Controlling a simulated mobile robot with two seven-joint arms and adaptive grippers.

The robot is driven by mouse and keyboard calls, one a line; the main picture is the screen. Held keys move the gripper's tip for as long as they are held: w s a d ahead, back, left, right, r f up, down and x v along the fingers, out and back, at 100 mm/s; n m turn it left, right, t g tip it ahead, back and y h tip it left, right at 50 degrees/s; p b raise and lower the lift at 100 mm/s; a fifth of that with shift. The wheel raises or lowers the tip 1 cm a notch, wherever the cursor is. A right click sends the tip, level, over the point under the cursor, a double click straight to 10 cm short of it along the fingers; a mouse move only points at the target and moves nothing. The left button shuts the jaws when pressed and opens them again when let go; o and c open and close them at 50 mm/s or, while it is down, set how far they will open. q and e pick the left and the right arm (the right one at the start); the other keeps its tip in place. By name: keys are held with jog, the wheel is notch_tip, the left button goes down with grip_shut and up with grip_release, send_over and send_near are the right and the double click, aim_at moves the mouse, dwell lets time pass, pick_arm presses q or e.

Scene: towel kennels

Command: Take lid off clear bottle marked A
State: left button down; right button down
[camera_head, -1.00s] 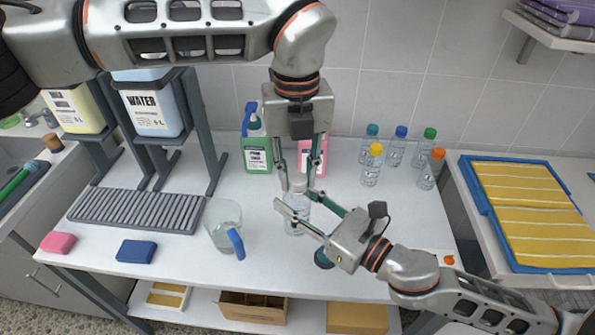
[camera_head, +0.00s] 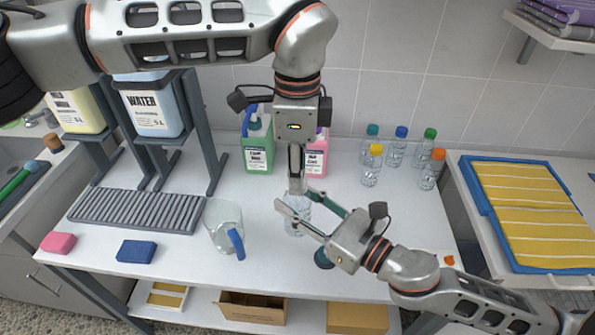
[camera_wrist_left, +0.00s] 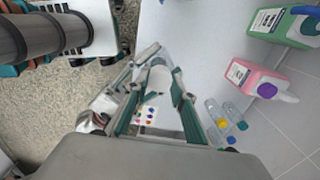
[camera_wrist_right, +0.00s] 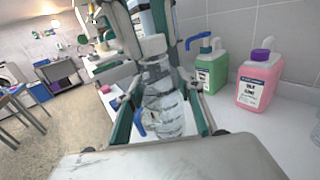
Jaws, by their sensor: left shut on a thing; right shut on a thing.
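A clear bottle (camera_head: 294,224) stands upright on the white bench near its middle. It fills the middle of the right wrist view (camera_wrist_right: 166,108); no letter A is readable on it. My right gripper (camera_head: 297,202) comes in from the right and is shut around the bottle's upper body. My left gripper (camera_head: 296,188) points straight down from above and is shut on the bottle's pale lid (camera_wrist_right: 153,45). The lid also shows between the fingers in the left wrist view (camera_wrist_left: 159,78). I cannot tell whether the lid is loose on the neck.
A clear jug (camera_head: 222,222) with a blue handle stands left of the bottle. A green jug (camera_head: 257,152) and a pink jug (camera_head: 316,158) stand behind. Several capped bottles (camera_head: 371,167) stand at the back right. A blue sponge (camera_head: 136,251) lies at the front left.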

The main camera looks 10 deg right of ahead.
pick_arm(q)
jog(key=shift+w+r, duration=0.1)
jog(key=shift+r, duration=0.15)
pick_arm(e)
jog(key=shift+w, duration=0.1)
dwell(0.3)
pick_arm(q)
jog(key=shift+r, duration=0.75)
jog(key=shift+r, duration=0.15)
